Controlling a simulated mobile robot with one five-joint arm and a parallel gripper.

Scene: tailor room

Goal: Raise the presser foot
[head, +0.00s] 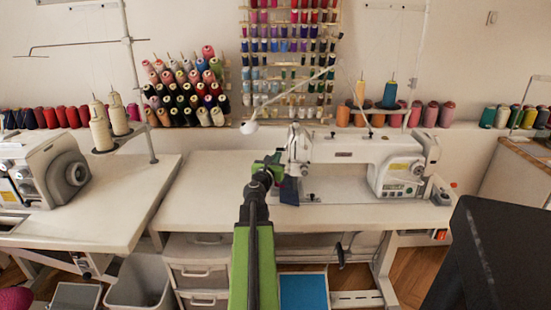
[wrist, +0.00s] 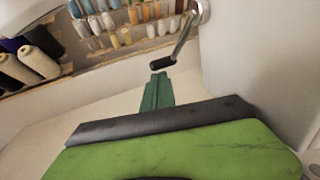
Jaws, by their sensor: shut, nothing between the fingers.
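The white sewing machine (head: 350,150) stands on the middle table, with its head end at the left. In the wrist view a thin metal lever (wrist: 184,38) with a black sleeve on its end sticks out from the white machine body (wrist: 260,60). My gripper (wrist: 160,76) has its dark green fingers together and empty. Its tips appear just below the black lever end in the picture; whether they touch I cannot tell. In the head view my gripper (head: 277,160) is at the left side of the machine head. The presser foot itself is not clearly visible.
Thread racks (head: 290,60) and a row of spools line the wall behind. A second machine (head: 45,170) stands on the left table (head: 110,210). The white tabletop (head: 205,195) left of my arm is clear. A dark blue piece (head: 289,191) shows below the machine head.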

